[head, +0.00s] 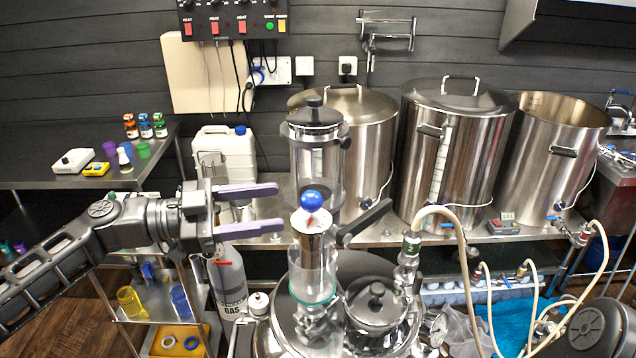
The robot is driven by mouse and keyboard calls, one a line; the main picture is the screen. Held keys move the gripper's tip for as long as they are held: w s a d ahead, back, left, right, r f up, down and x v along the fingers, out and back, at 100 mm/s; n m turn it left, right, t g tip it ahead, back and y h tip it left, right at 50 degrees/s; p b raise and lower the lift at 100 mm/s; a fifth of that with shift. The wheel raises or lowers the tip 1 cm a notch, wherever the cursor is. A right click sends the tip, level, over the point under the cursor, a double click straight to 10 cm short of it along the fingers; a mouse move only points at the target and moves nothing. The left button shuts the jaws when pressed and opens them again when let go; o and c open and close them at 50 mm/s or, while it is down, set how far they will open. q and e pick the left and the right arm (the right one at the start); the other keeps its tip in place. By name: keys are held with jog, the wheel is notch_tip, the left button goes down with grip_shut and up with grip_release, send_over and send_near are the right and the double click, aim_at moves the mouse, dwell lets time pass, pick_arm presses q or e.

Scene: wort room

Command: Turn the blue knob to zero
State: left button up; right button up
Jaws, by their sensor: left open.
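The blue knob (311,200) is a round blue ball on top of a shiny metal cylinder (312,230) near the middle of the head view. A small red and white patch shows just below it. Any scale or zero mark is too small to read. My left gripper (280,207) has two purple fingers, one above the other, pointing right. It is open and empty. Its fingertips are just left of the knob in the picture, with a small gap between. My right gripper is not in view.
A black lever handle (366,222) sticks out just right of the cylinder. A clear vessel with a black lid (314,115) stands behind the knob. Large steel kettles (455,150) stand on the bench behind. A grey gas bottle (229,282) stands below my left gripper.

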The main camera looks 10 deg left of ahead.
aim_at(310, 201)
pick_arm(q)
jog(key=p+x, duration=0.2)
jog(key=x, duration=0.6)
jog(key=shift+r, duration=0.1)
dwell(0.3)
jog(key=shift+a, duration=0.1)
grip_shut()
dwell(0.4)
